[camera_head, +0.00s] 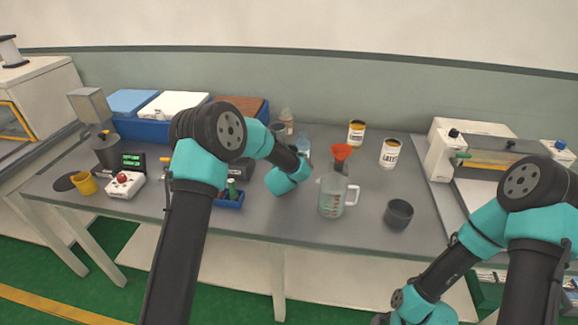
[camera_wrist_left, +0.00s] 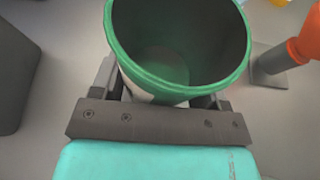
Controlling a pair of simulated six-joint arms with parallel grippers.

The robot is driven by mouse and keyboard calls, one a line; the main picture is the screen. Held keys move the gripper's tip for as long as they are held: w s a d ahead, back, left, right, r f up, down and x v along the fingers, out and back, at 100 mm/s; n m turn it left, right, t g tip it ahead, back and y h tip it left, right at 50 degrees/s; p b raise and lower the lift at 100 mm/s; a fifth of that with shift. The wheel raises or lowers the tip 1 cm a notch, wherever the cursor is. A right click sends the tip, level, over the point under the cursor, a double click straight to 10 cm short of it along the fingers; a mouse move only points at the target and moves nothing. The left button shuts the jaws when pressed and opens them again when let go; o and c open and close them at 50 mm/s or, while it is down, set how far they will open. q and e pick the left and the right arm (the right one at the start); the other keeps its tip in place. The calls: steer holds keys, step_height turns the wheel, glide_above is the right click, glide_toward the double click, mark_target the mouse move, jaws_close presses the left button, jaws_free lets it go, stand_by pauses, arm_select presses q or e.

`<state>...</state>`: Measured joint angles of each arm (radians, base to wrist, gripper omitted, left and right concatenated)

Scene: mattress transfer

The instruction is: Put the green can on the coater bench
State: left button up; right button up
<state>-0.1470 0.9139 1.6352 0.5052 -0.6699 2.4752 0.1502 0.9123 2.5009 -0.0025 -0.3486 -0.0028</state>
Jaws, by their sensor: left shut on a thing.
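The green can (camera_wrist_left: 165,68) is open at the top, with a green rim and an empty-looking inside. In the head view my left wrist (camera_head: 287,178) is over the middle of the table and hides the jaws and the can. On the right stands a bench with a flat-bed machine (camera_head: 480,158), which looks like the coater bench. My right arm reaches down at the lower right; its jaws are out of frame.
Blue bins (camera_head: 150,128), a scale and a yellow mug (camera_head: 84,183) are at left.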

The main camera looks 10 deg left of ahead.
arm_select(q)
steer(key=shift+f, duration=0.1)
steer(key=o, duration=1.2)
steer(key=shift+o, duration=0.2)
steer(key=shift+s+r, duration=0.35)
steer(key=shift+s, duration=0.15)
steer(key=v, duration=1.1)
steer(key=shift+d, duration=0.1)
